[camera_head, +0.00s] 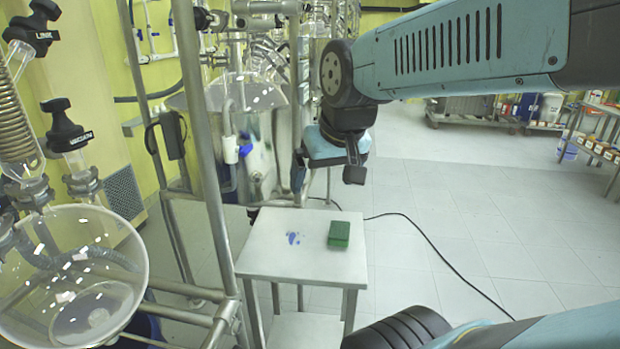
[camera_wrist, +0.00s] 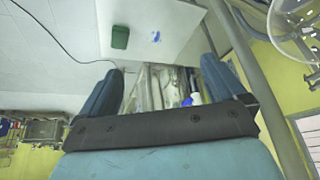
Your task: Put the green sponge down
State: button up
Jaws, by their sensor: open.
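The green sponge (camera_head: 339,235) lies flat on the right part of the small white table (camera_head: 285,264), near its right edge. It also shows in the wrist view, where the sponge (camera_wrist: 120,37) is on the left part of the tabletop (camera_wrist: 182,18). My gripper (camera_head: 327,178) is open and empty, above and apart from the sponge and the table. In the wrist view its two blue fingers (camera_wrist: 165,68) stand wide apart with nothing between them.
A blue stain (camera_head: 293,238) marks the tabletop left of the sponge. A metal frame and a glass vessel (camera_head: 75,280) stand left of the table. A black cable (camera_head: 435,240) runs over the floor at right. The floor (camera_head: 500,220) there is mostly clear.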

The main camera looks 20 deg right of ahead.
jog(key=s, duration=0.3)
jog(key=shift+a+r+n, duration=0.25)
jog(key=shift+n, duration=0.05)
jog(key=shift+w, duration=0.25)
dwell(1.0)
